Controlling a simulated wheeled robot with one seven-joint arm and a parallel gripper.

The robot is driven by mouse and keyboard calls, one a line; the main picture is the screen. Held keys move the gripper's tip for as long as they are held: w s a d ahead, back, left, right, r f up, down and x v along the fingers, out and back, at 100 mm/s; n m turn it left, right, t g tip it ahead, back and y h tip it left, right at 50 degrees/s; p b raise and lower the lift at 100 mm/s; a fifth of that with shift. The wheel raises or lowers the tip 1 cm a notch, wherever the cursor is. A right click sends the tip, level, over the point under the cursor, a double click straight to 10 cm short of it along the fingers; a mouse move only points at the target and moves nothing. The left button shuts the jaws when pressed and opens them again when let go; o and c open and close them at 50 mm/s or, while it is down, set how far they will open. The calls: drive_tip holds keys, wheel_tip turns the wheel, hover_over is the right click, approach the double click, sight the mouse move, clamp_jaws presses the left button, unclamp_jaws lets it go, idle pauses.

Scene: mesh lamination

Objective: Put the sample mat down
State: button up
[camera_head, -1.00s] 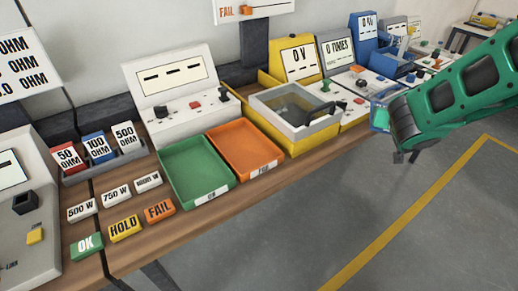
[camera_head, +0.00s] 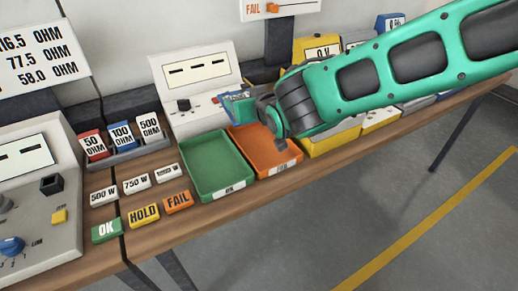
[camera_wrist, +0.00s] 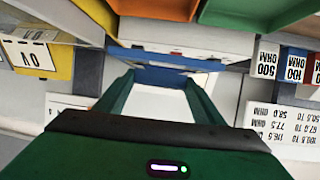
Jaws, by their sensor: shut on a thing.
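The sample mat is most likely the thin blue piece (camera_head: 236,106) at the end of my arm in the head view. It also shows nearly edge-on as a blue strip (camera_wrist: 160,76) between my fingers in the wrist view. My gripper (camera_wrist: 160,84) is shut on it and holds it up in the air. In the head view my gripper (camera_head: 250,106) is above the back of the orange tray (camera_head: 290,163), in front of the white meter box. The green tray (camera_head: 224,192) stands just left of the orange one and looks empty. My arm hides part of the orange tray.
A white meter box (camera_head: 190,72) stands behind the trays. OK (camera_head: 106,230), HOLD (camera_head: 144,215) and FAIL (camera_head: 178,201) blocks lie at the front left. Ohm blocks sit in a grey rack (camera_head: 126,154).

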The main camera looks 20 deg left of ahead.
drive_tip(key=s+a+f+n, duration=0.1)
drive_tip(key=s+a, duration=0.3)
drive_tip(key=g+y, duration=0.1)
hover_over(266, 150)
wheel_tip(266, 150, down, 8)
drive_tip(key=shift+r, duration=0.25)
drive_tip(key=shift+f, duration=1.95)
drive_tip(key=shift+f, duration=0.1)
drive_tip(key=o, duration=1.2)
drive_tip(key=shift+c, duration=0.2)
